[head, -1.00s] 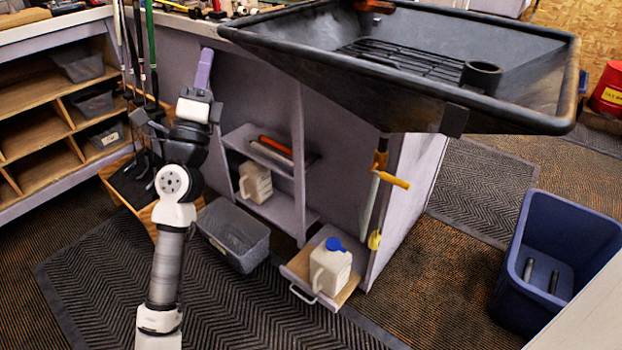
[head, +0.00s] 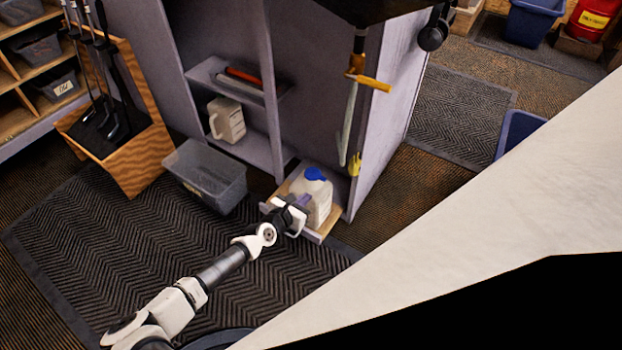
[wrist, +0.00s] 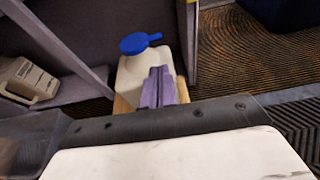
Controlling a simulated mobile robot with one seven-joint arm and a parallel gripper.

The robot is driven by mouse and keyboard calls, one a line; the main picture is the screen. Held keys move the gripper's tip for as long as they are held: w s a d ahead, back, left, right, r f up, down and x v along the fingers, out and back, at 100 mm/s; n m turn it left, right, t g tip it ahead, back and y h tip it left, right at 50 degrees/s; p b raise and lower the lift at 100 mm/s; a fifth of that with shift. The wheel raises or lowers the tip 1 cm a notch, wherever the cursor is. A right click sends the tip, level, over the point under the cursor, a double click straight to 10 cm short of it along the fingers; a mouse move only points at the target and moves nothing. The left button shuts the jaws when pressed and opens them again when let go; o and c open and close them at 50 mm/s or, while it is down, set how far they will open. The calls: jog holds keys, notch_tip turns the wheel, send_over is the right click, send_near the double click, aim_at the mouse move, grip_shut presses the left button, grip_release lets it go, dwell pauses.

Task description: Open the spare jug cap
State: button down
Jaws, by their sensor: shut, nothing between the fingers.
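A whitish jug (head: 318,204) with a blue cap (head: 315,174) stands on a low pull-out wooden tray (head: 328,231) at the cabinet. I cannot tell whether the cap is open. My gripper (head: 304,199) has its purple fingers (wrist: 158,72) shut and empty. They are in front of the jug's body, below the cap. Contact with the jug cannot be told.
A second jug (head: 227,120) stands on the cabinet shelf to the left. A grey bin (head: 207,177) sits on the floor left of the tray. The cabinet's side panel (head: 392,110) rises right of the jug, with a yellow-handled tool (head: 370,82) near its edge. A pale surface fills the lower right.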

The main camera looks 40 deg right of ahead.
jog(key=b+x, duration=0.2)
jog(key=x, duration=0.5)
jog(key=shift+d+f, duration=0.25)
jog(key=shift+d, duration=0.15)
jog(key=shift+w+d+f+b, duration=0.1)
jog(key=shift+w+d+b, duration=0.25)
jog(key=shift+d, duration=0.3)
jog(key=shift+f+b, duration=0.1)
jog(key=shift+b, duration=0.4)
jog(key=shift+n+b, duration=0.3)
jog(key=shift+b, duration=0.1)
